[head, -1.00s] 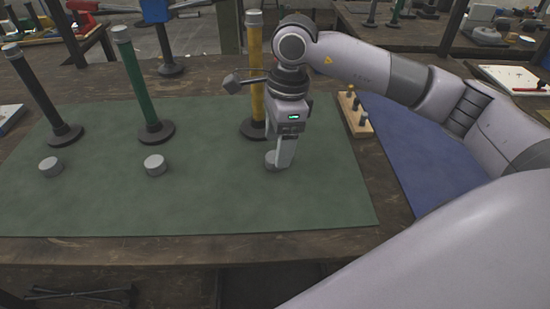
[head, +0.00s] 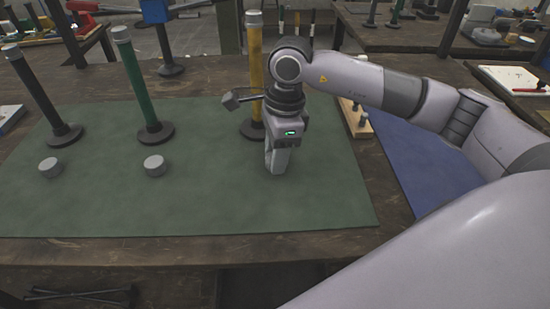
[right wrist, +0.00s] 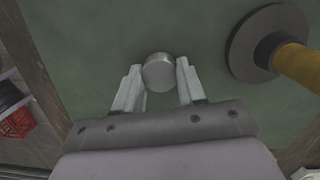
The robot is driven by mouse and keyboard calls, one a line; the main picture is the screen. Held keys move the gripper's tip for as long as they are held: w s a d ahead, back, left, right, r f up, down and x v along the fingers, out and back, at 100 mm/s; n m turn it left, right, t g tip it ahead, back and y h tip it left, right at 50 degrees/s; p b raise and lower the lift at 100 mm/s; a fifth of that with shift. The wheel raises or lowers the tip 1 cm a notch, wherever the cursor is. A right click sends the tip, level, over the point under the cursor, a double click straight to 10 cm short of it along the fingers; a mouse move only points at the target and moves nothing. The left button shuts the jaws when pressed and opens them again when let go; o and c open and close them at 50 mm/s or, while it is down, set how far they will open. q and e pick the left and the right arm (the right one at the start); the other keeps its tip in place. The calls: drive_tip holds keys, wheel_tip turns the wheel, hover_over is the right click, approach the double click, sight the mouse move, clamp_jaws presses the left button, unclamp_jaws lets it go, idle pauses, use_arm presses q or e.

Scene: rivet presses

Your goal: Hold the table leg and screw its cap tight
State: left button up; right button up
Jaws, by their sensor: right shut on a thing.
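The yellow table leg (head: 254,62) stands upright on a dark round foot at the back of the green mat, with a grey top end. My right gripper (head: 276,170) is low over the mat in front of it, pointing down. In the right wrist view a round grey cap (right wrist: 158,72) sits between the fingertips, and the gripper (right wrist: 159,66) is shut on it. The head view hides this cap behind the fingers. The yellow leg's foot (right wrist: 246,48) is apart from the fingers, to the right there. My left gripper is out of view.
A green leg (head: 139,85) and a black leg (head: 38,92) stand to the left, with loose grey caps (head: 154,165) (head: 51,167) in front. A wooden block with pegs (head: 355,115) is right of the arm. The mat's front (head: 200,205) is clear.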

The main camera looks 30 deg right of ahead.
wheel_tip(320, 180, up, 20)
drive_tip(key=p, duration=0.1)
drive_tip(key=shift+p, duration=0.35)
idle(0.4)
